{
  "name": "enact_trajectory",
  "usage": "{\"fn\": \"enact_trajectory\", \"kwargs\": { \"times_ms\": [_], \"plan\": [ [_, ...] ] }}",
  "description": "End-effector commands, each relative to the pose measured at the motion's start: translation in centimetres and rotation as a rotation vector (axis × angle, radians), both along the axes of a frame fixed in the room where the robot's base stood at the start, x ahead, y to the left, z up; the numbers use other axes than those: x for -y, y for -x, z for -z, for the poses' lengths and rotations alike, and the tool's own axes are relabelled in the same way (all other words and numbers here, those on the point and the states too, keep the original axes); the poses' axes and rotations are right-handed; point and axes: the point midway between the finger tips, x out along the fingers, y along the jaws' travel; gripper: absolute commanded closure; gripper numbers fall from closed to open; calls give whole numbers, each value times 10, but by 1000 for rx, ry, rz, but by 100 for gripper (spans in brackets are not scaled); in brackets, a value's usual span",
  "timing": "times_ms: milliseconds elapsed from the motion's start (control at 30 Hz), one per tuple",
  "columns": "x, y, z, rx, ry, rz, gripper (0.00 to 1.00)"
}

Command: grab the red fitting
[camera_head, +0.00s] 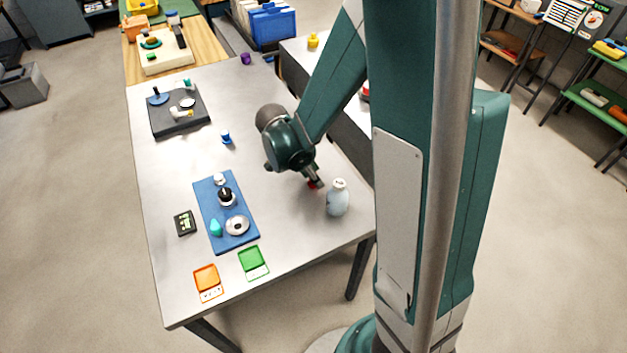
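The red fitting (310,186) is a small red patch on the grey table, toward its right side. My gripper (314,180) points down right at it, and its fingers hide most of it. I cannot tell whether the fingers touch it, or whether they are open or shut. A little green also shows by the fingers. My arm comes in from the upper right.
A pale bottle (337,198) stands close to the right of my gripper. A blue mat (209,203) with several parts lies to the left, with orange (207,279) and green (252,262) trays in front. A small blue part (226,137) stands farther back. The table between is clear.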

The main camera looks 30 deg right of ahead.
Motion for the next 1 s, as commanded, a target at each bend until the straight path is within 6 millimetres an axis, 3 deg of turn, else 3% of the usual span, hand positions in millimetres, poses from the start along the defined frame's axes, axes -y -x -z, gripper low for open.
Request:
{"fn": "enact_trajectory", "kwargs": {
  "times_ms": [200,467,1000],
  "plan": [
    [0,0,0,0,0,0,66],
    [0,0,0,0,0,0,96],
    [0,-1,-10,0,0,0,96]
  ]
}}
